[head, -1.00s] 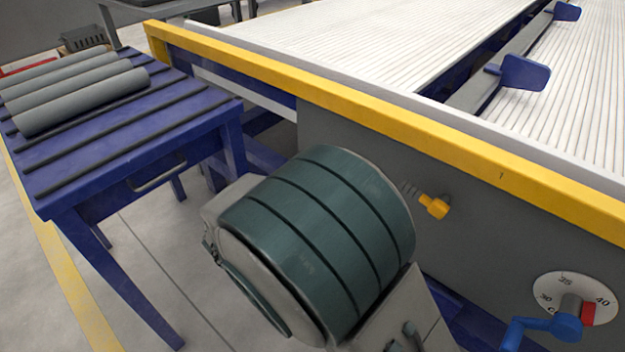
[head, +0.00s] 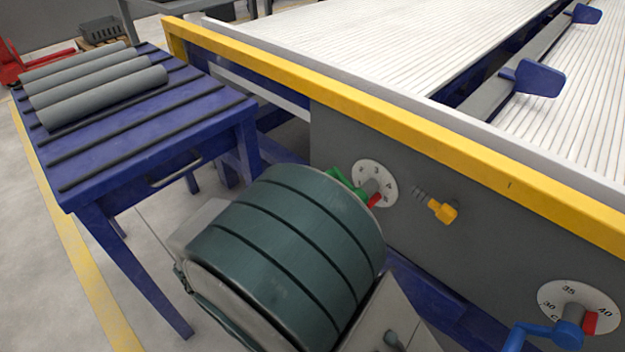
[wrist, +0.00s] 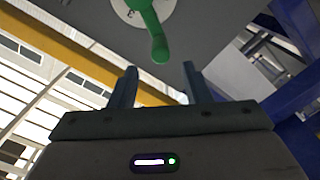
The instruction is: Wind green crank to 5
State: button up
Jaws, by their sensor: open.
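The green crank (head: 340,181) shows in the head view just above my arm, on a round white dial (head: 387,189) with numbers and a red pointer (head: 374,200). My arm hides part of the crank there. In the wrist view the green crank (wrist: 157,30) hangs down from its dial (wrist: 125,12), its handle end in front of the gap between my fingers. My gripper (wrist: 158,80) is open and empty, with the crank handle beyond its fingertips and apart from them. The gripper is hidden in the head view.
A blue crank (head: 545,335) with its own dial (head: 578,296) is at the lower right. A yellow knob (head: 443,210) sticks out between the dials. A yellow rail (head: 400,127) edges the machine. Grey pipes (head: 100,95) lie on a blue table (head: 150,135) at left.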

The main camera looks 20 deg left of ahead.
jog(key=p+v, duration=0.1)
jog(key=v, duration=0.5)
jog(key=shift+w, duration=0.1)
jog(key=w+d+r+m+g+h+p, duration=0.1)
jog(key=w+d+r+g+p, duration=0.25)
jog(key=d+r+p, duration=0.35)
jog(key=w+d+r+m+g+h+p, duration=0.1)
jog(key=w+d+r+g+p, duration=0.25)
jog(key=d, duration=0.65)
jog(key=w+d+r+m+g+h+p, duration=0.1)
jog(key=d+r+g+p, duration=0.45)
jog(key=d, duration=0.25)
jog(key=s+d+r+g+y+p, duration=0.1)
jog(key=s+d+r+y+p, duration=0.2)
jog(key=d+r+p, duration=0.4)
jog(key=s+d+r+m+y+p, duration=0.1)
jog(key=s+d+r+y+p, duration=0.3)
jog(key=r+p, duration=0.7)
jog(key=shift+d+r+g+y+p, duration=0.35)
jog(key=shift+d+r+y, duration=0.75)
jog(key=shift+d+r, duration=0.85)
jog(key=shift+s+a, duration=0.1)
jog(key=shift+s, duration=0.05)
